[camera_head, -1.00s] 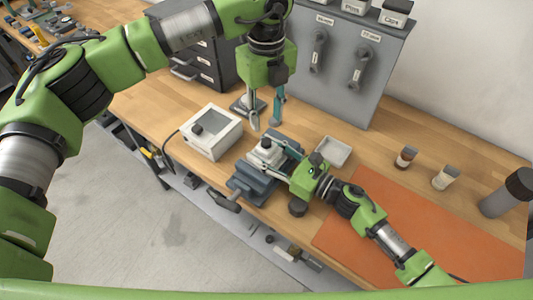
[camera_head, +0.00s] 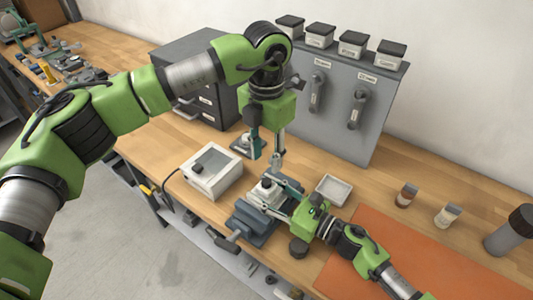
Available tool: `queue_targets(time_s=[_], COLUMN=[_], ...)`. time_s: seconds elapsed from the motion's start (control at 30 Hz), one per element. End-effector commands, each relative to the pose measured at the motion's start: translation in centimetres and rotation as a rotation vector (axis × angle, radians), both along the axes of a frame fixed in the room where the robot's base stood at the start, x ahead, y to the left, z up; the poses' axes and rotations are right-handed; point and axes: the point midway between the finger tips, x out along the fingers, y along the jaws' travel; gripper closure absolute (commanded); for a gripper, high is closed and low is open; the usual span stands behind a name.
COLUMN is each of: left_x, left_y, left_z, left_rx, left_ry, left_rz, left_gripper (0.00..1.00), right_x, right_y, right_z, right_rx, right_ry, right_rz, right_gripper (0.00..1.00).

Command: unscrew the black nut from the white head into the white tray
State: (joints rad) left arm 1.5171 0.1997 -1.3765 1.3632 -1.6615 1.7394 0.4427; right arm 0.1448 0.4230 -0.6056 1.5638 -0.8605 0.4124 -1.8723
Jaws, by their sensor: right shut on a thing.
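The white head (camera_head: 262,196) sits on the blue-grey vise (camera_head: 252,222) on the bench. The black nut (camera_head: 267,184) is on top of the head. My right gripper (camera_head: 272,194) reaches in from the right, low down, and is shut on the white head. My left gripper (camera_head: 266,158) points down above and just behind the head. Its two fingers are apart, with nothing between them, and clear of the nut. The white tray (camera_head: 346,201) stands right of the vise, behind my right gripper. It looks empty.
A white box with a dark knob (camera_head: 225,185) stands left of the vise. Behind are a grey drawer cabinet (camera_head: 222,105) and a grey panel with wrenches (camera_head: 338,120).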

Motion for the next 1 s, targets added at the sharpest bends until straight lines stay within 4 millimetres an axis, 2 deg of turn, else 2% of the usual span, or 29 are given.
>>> queue_targets(time_s=[1.0], left_x=[-0.02], left_y=[-0.02], left_z=[-0.01], left_rx=[-0.001], left_ry=[0.000], left_rz=[-1.799], left_gripper=[0.67], right_x=[-0.02], right_y=[0.00], right_z=[-0.07], right_rx=[-0.001], right_ry=[0.001], right_rz=[0.000], right_gripper=[1.00])
